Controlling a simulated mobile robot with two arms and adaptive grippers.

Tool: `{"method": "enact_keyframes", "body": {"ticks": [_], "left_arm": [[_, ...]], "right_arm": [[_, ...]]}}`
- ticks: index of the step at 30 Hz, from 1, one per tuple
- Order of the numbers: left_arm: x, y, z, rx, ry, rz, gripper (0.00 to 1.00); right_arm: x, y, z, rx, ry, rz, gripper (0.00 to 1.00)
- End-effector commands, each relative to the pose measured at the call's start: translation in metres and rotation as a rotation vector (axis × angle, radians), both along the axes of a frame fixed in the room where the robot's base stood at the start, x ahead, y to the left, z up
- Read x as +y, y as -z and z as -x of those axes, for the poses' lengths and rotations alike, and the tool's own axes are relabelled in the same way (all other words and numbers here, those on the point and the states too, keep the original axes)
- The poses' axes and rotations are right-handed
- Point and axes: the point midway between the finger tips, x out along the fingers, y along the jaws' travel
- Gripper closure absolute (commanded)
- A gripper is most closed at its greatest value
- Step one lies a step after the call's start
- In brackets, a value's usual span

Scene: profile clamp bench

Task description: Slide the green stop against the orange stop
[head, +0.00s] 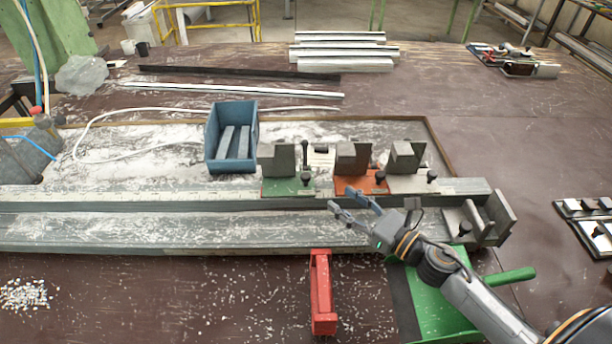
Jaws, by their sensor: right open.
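The green stop (287,187) sits on the rear metal rail, with an upright grey block and a dark knob on its green base. The orange stop (372,186) stands to its right on the same rail, with a similar block and knob. A narrow gap shows between the two bases. My right gripper (341,198) is open and empty, with its fingers pointing left. It hangs over the rails just in front of the orange stop, and its fingertips overlap the lower edge of that stop in the picture. My left gripper is not in view.
A grey stop (410,183) stands right of the orange one. A metal end bracket (478,222) closes the rail's right end. A blue bin (230,150) stands behind the rail, left of the green stop. A red clamp (321,290) lies in front. The rail left of the green stop is clear.

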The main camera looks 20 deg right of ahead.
Motion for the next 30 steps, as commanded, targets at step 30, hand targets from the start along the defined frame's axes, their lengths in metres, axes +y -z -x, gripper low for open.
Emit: {"method": "enact_keyframes", "body": {"ticks": [30], "left_arm": [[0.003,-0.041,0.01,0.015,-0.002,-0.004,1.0]], "right_arm": [[0.06,-0.001,-0.107,0.0,-0.001,0.001,0.55]]}}
